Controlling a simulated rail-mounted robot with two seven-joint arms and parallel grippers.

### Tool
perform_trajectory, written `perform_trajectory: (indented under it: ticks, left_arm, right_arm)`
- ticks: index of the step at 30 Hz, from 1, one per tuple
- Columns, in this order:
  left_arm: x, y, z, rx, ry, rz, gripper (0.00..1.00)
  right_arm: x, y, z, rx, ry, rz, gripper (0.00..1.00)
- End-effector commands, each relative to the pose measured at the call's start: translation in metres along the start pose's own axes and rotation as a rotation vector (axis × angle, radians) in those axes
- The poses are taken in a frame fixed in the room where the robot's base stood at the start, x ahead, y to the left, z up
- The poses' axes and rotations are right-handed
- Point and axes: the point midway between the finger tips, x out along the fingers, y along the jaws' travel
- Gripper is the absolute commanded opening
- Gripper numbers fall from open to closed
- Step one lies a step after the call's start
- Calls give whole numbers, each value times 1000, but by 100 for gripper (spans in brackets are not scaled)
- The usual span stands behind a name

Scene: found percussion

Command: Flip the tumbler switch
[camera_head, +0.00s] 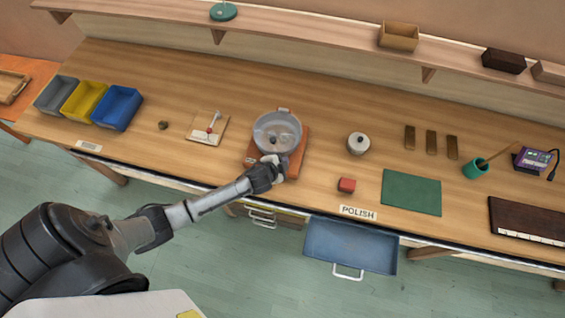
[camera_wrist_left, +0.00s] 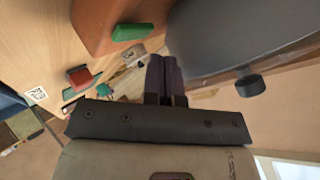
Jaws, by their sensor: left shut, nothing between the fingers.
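The tumbler is a grey metal drum (camera_head: 277,131) on an orange-brown base (camera_head: 297,160). In the left wrist view the base (camera_wrist_left: 95,22) is at the top, with a green switch (camera_wrist_left: 132,32) on its face, and the drum (camera_wrist_left: 225,35) is to the right with a dark knob (camera_wrist_left: 250,85). My left gripper (camera_head: 275,162) is at the front of the base in the head view, partly covering it. In the wrist view its fingers (camera_wrist_left: 165,70) are shut and empty, just below and right of the green switch; I cannot tell whether they touch the base. My right gripper is not in view.
A red block (camera_head: 346,185), a round grey item with a knob (camera_head: 358,143) and a green mat (camera_head: 412,193) lie to the right. A small board with a red-knobbed lever (camera_head: 207,130) is to the left. An open blue drawer (camera_head: 350,246) juts out in front.

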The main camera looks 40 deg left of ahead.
Motion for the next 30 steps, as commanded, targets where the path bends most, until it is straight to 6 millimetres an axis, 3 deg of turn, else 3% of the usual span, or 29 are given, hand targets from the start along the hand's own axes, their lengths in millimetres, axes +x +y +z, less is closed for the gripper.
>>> perform_trajectory:
  ticks: [30]
  left_arm:
    - [6,4,4,-1,1,0,0]
  right_arm:
    - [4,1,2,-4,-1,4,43]
